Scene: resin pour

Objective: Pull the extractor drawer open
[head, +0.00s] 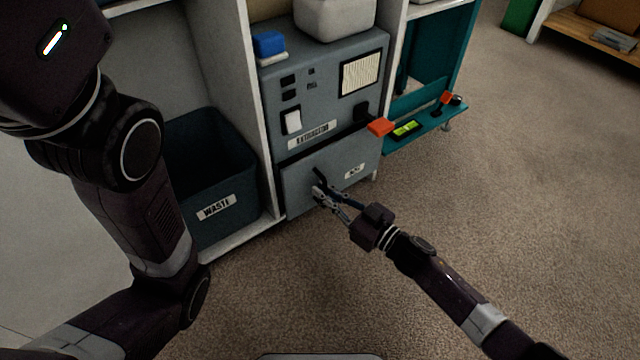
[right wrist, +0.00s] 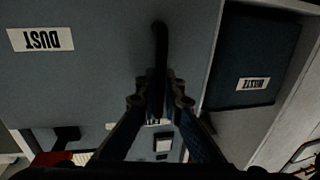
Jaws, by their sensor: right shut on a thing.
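The grey extractor cabinet (head: 330,100) stands in a shelf bay in the head view. Its lower drawer front (head: 299,190) has a small DUST label (head: 354,171). A dark line runs along the drawer's top edge; I cannot tell how far the drawer stands out. My right gripper (head: 319,193) is at the drawer front, shut on the dark handle (head: 318,174). In the right wrist view the handle (right wrist: 160,45) runs between the fingers, and the DUST label (right wrist: 40,39) appears upside down. My left gripper is out of view; only its arm shows at the left.
A dark waste bin (head: 212,180) stands left of the cabinet behind a white divider. An orange-red part (head: 380,127) sticks out at the cabinet's right. A teal shelf (head: 430,128) is further right. The carpet (head: 520,200) in front is clear.

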